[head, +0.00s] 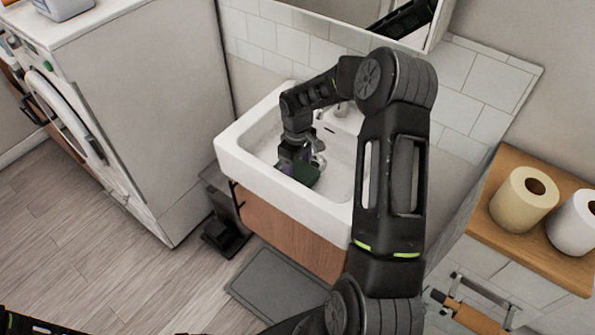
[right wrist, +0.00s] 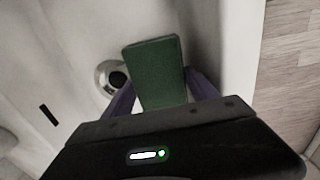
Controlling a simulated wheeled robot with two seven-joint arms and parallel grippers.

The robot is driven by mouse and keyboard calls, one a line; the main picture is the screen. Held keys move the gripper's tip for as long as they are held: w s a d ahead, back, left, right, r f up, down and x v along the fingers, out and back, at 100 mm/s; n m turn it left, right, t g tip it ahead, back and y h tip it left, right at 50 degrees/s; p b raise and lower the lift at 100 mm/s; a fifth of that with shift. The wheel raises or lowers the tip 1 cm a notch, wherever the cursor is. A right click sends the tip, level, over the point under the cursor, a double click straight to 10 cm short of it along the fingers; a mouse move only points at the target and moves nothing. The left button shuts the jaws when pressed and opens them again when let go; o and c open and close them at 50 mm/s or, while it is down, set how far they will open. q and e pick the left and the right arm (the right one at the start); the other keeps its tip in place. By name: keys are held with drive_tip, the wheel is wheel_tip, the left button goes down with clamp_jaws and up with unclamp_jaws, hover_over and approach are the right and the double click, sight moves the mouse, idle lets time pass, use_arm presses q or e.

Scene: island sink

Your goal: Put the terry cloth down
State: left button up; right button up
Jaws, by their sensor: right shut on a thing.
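The terry cloth (head: 303,177) shows as a dark green piece low inside the white sink basin. In the right wrist view it is a flat green rectangle (right wrist: 155,70) held upright between the fingers. My right gripper (head: 296,163) reaches down into the basin and is shut on the cloth; its purple-grey fingers (right wrist: 160,92) press on both sides. Whether the cloth's lower edge touches the basin floor I cannot tell. A bit of my left arm shows at the bottom left corner of the head view; its gripper is not in view.
The sink (head: 228,158) stands on a wooden cabinet (head: 290,235). Its round drain (right wrist: 112,78) is beside the cloth. A washing machine (head: 165,120) is on the left, a wooden shelf (head: 490,230) with paper rolls (head: 523,200) on the right. A mirror cabinet (head: 440,25) hangs above.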

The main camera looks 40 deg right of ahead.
drive_tip(key=shift+f, duration=0.9)
drive_tip(key=shift+f, duration=0.2)
drive_tip(key=o, duration=1)
drive_tip(key=shift+o, duration=0.2)
drive_tip(key=shift+r, duration=0.1)
